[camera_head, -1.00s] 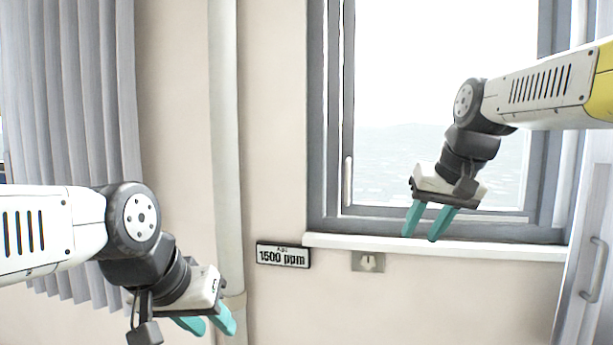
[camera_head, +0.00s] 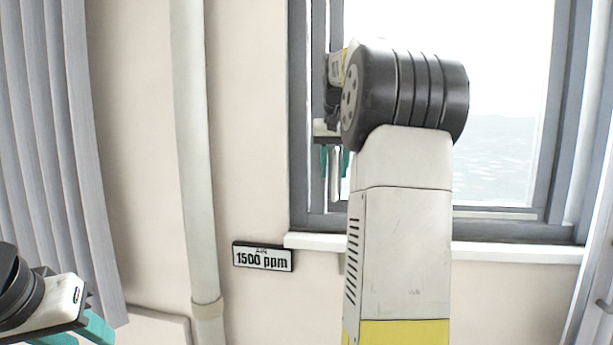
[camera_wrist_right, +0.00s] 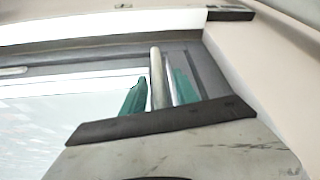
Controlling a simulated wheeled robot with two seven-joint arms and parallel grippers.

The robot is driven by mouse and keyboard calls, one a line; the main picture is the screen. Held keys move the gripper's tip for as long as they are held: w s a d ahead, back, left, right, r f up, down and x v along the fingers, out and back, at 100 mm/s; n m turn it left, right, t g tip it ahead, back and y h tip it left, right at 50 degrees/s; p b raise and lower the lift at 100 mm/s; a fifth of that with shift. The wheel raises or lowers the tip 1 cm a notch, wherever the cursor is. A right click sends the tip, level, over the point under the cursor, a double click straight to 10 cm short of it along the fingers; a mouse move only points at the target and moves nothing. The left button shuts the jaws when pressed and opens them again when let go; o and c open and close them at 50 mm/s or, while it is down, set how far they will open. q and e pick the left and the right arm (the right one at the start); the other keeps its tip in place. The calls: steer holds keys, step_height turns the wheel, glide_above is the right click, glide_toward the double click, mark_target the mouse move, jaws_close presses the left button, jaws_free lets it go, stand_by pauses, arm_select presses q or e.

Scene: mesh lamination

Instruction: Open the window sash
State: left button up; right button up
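The window sash (camera_head: 333,40) is a grey frame around a bright pane and sits in its outer frame, looking closed. Its upright light handle (camera_head: 334,188) is at the sash's left side. My right gripper (camera_head: 335,172) is at the handle, with one teal finger on each side of it. In the right wrist view the handle (camera_wrist_right: 157,85) stands between the two fingers, with a gap showing at the right finger. My right forearm hides part of the sash. My left gripper (camera_head: 82,335) is open and empty at the lower left, partly cut off.
A pale window sill (camera_head: 510,251) runs below the window. A "1500 ppm" sign (camera_head: 263,257) is on the wall, with a vertical pipe (camera_head: 195,150) to its left. A grey curtain (camera_head: 50,140) hangs at the far left.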

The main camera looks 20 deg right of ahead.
steer(key=shift+x, duration=1.25)
steer(key=shift+s, duration=0.1)
jaws_close()
stand_by(0.4)
